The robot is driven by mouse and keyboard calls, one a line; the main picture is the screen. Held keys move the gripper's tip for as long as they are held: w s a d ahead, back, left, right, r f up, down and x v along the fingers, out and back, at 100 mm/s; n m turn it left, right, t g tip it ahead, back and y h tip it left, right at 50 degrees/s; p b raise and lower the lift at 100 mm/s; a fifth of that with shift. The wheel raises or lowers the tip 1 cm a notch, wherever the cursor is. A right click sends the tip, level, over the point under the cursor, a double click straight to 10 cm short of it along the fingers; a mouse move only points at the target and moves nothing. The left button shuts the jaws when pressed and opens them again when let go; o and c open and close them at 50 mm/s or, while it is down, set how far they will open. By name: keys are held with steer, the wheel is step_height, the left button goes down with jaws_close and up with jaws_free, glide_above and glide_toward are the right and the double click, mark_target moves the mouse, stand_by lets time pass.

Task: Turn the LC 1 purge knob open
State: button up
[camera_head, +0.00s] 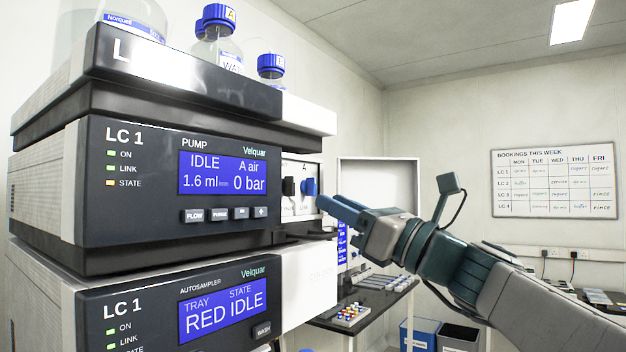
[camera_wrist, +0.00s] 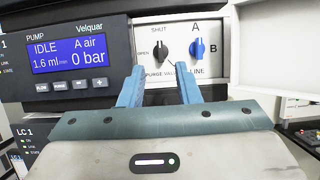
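The LC 1 purge knob is the black knob (camera_wrist: 163,50) on the white panel right of the pump display. SHUT is printed above it, OPEN to its left and PURGE VALVE below; its pointer is too small to read surely. It also shows in the head view as a dark knob (camera_head: 288,187). My gripper (camera_wrist: 159,78) is open, its two blue fingers apart with nothing between them. The fingers point at the panel, below the black knob in the wrist view. In the head view my gripper (camera_head: 330,206) is right of the panel, apparently not touching it.
A blue line knob (camera_wrist: 197,49) marked A and B sits close right of the purge knob. The pump display (camera_head: 222,174) reads IDLE, A air, 0 bar. The autosampler (camera_head: 180,308) is below; bottles (camera_head: 218,38) stand on top. A bench (camera_head: 375,300) is behind.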

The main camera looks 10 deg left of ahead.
mark_target(294, 183)
steer(key=p+x, duration=0.2)
steer(key=x, duration=0.6)
steer(key=shift+w, duration=0.1)
steer(key=shift+c, duration=0.3)
jaws_close()
